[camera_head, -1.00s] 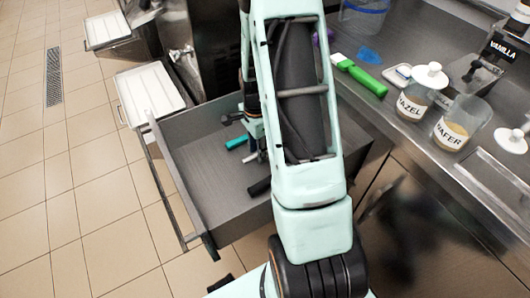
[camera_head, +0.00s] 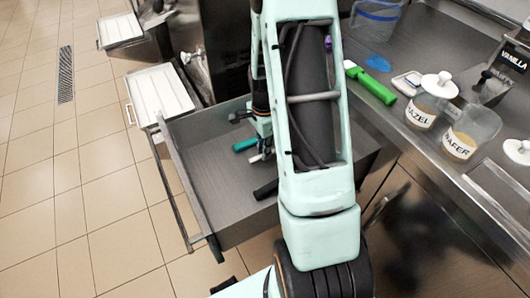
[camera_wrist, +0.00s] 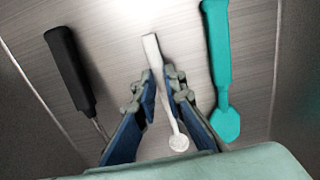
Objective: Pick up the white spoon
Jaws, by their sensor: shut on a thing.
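The white spoon (camera_wrist: 151,48) lies in the open drawer, in the middle of the wrist view. Its straight handle points up the picture and its small round bowl (camera_wrist: 178,142) is nearer my wrist. My gripper (camera_wrist: 160,82) reaches down into the drawer, with its blue-padded fingers closed on the two sides of the spoon's handle. In the head view my gripper (camera_head: 266,151) is small and partly hidden behind my arm. I cannot tell whether the spoon is clear of the drawer floor.
In the drawer (camera_head: 210,182), a teal spatula (camera_wrist: 217,55) lies right of the spoon and a black-handled tool (camera_wrist: 66,62) left. The counter holds a green-handled tool (camera_head: 372,84), a hazel jar (camera_head: 422,112) and a wafer jar (camera_head: 466,136). White-lidded tubs (camera_head: 158,92) stand left.

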